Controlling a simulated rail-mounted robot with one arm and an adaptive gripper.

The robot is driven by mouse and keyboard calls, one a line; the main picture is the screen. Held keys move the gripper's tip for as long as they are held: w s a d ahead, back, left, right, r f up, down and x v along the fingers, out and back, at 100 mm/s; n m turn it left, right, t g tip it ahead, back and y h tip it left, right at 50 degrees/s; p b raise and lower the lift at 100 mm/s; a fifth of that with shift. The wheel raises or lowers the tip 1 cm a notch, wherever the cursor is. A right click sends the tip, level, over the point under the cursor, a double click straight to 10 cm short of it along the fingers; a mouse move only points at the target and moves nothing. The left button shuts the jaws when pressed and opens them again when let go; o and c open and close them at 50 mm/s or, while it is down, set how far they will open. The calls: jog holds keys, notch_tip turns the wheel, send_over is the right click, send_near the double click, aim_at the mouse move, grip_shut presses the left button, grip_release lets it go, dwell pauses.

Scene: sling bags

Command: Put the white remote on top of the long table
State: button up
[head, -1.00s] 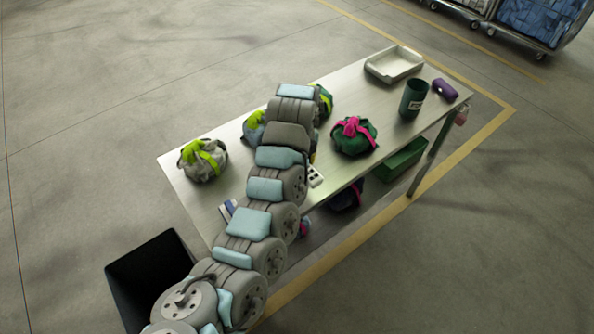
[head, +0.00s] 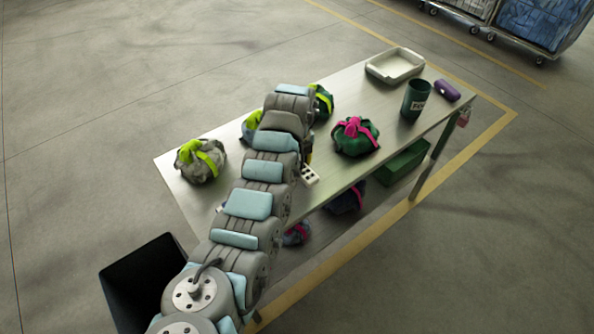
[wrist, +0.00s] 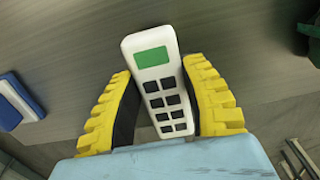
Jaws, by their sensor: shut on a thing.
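The white remote (wrist: 158,82) has a green screen and several dark buttons. In the wrist view it sits between the two yellow fingers of my gripper (wrist: 160,100), which is shut on it. In the head view the white remote (head: 309,175) shows beside my arm, over the front edge area of the long table (head: 245,178). My gripper's fingers are mostly hidden behind my arm there. The grey tabletop lies behind the remote in the wrist view; I cannot tell whether they touch.
On the table are a grey-and-lime bag (head: 200,160), a green-and-pink bag (head: 355,136), a dark green cup (head: 415,98), a white tray (head: 395,65) and a purple case (head: 447,90). A blue-and-white item (wrist: 18,100) lies left in the wrist view. A black bin (head: 150,283) stands at the table's left end.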

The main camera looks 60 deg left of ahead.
jog(key=shift+f, duration=0.1)
jog(key=shift+a+f, duration=0.2)
jog(key=shift+f, duration=0.05)
jog(key=shift+f+b, duration=0.4)
jog(key=shift+f, duration=1.05)
jog(key=shift+f, duration=0.1)
jog(key=o, duration=1.1)
jog(key=shift+o, duration=0.2)
notch_tip(320, 180, up, 12)
jog(key=shift+r+p, duration=0.1)
jog(key=shift+p, duration=0.6)
